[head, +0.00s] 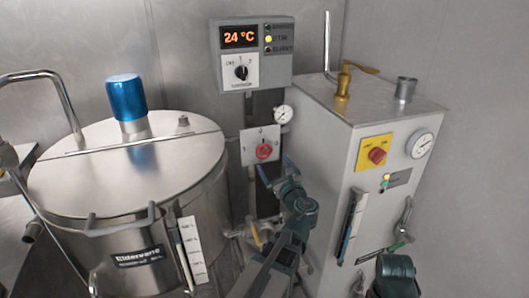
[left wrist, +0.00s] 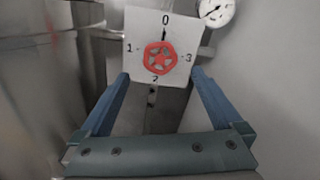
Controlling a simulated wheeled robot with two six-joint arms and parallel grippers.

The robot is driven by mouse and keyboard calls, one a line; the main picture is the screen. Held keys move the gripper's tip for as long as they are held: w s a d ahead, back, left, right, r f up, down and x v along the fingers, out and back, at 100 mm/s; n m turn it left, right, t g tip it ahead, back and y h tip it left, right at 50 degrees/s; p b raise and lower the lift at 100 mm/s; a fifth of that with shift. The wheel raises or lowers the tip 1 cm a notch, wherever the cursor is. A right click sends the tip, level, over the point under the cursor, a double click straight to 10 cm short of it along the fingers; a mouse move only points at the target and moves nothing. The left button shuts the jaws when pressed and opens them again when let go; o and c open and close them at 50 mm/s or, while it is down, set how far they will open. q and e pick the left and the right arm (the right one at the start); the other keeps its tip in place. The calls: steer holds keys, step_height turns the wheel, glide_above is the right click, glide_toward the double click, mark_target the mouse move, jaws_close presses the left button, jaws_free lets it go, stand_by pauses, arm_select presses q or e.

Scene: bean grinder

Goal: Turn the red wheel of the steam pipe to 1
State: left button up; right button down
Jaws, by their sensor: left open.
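The red wheel (head: 264,151) sits on a pale square plate (head: 251,138) on the steam pipe, between the steel kettle and the grey cabinet. A dark line on the wheel points up toward 0. My left gripper (head: 277,169) is open and empty, just in front of and below the wheel. Its two blue fingers (left wrist: 160,82) stand apart on either side below the plate, not touching the wheel.
The steel kettle (head: 125,170) with a blue-capped motor (head: 125,98) stands left. The grey cabinet (head: 335,115) with a yellow switch plate (head: 364,153) stands right. A gauge (head: 283,114) and control box (head: 252,52) are above the wheel. Part of my other arm shows at lower right.

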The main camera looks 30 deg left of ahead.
mark_target(264, 151)
arm_select(q)
steer(key=x, duration=0.9)
steer(key=shift+w+a, duration=0.25)
steer(key=c, duration=1.3)
